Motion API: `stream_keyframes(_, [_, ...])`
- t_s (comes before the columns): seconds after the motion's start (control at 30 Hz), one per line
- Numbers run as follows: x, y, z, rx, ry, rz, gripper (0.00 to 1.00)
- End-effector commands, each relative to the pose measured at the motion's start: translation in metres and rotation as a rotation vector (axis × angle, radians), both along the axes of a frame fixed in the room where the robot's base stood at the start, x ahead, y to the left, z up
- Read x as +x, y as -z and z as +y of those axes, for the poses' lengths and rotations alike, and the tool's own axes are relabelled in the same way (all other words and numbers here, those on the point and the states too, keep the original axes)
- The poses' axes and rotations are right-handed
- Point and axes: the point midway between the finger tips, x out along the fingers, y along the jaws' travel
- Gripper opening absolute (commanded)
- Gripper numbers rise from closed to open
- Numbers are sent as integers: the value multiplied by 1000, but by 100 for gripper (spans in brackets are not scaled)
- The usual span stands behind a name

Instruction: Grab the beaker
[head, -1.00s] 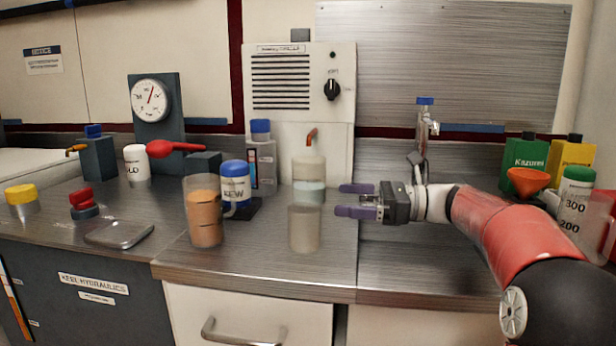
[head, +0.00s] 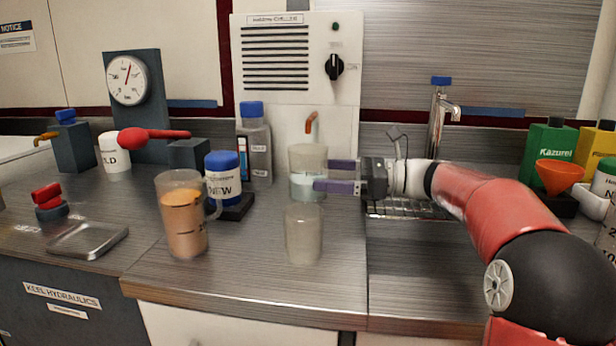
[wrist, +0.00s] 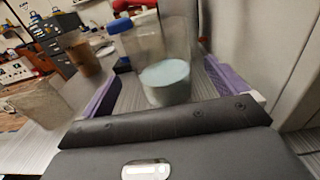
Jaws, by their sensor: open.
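A clear beaker (head: 308,160) with pale blue liquid stands upright below the orange spout of the chiller (head: 290,60). My gripper (head: 321,175) comes in from the right, level and open. Its lower purple finger overlaps the beaker's right side in the head view, and the other fingertip is at the beaker's right edge. In the wrist view the beaker (wrist: 166,82) lies ahead between the two spread fingers. I cannot tell whether either finger touches it. A second, cloudy, empty-looking beaker (head: 304,236) stands in front of it, nearer the counter edge.
A pitcher of orange liquid (head: 184,220) and a blue-capped jar (head: 222,176) stand to the left. A blue-capped bottle (head: 255,145) is behind left. A sink grate (head: 410,208) lies under my gripper. An orange funnel (head: 558,176) is at the right.

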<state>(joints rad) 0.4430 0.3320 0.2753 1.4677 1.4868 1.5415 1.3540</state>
Motion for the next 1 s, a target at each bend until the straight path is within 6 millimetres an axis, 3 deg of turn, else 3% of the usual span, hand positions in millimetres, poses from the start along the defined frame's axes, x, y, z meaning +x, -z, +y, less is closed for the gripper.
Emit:
stream_keyframes(0.23, [10,-1,35,0,-1,1,98])
stream_keyframes(0.57, [11,-1,42,0,0,0,98])
stream_keyframes(1.0, [11,-2,42,0,0,0,44])
